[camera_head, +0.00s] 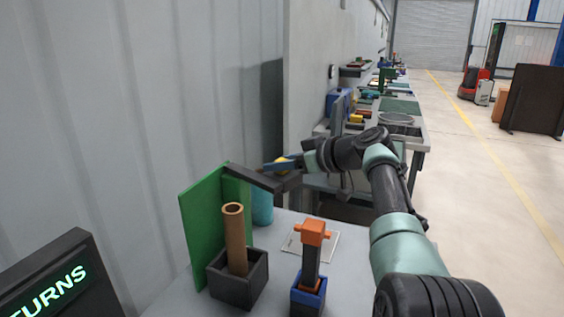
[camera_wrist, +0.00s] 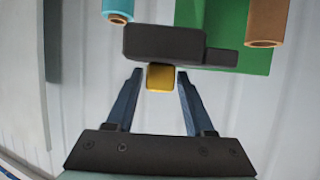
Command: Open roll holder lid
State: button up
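The roll holder has a green upright panel (camera_head: 207,215) with a dark lid bar (camera_head: 255,178) reaching right from its top. A teal roll (camera_head: 262,207) stands partly hidden under the bar. In the wrist view the dark lid block (camera_wrist: 165,44) lies across the middle, with a yellow knob (camera_wrist: 160,77) on its near edge. My gripper (camera_wrist: 161,72) is open, its blue fingertips on either side of the knob, with a narrow gap on each side. In the head view my gripper (camera_head: 282,165) is at the lid's outer end, partly hiding the knob.
A brown tube (camera_head: 235,240) stands in a dark square holder (camera_head: 238,280) on the table, left of an orange-topped post (camera_head: 312,238) in a blue base (camera_head: 308,295). A dark sign (camera_head: 55,275) stands front left. A wall (camera_head: 150,100) is behind; open floor (camera_head: 480,220) lies right.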

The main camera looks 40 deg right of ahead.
jog(key=shift+o, duration=0.7)
jog(key=shift+r, duration=0.1)
jog(key=shift+s+d+r, duration=0.1)
jog(key=shift+s, duration=0.05)
jog(key=b+v, duration=0.2)
jog(key=v, duration=1)
jog(key=shift+s, duration=0.3)
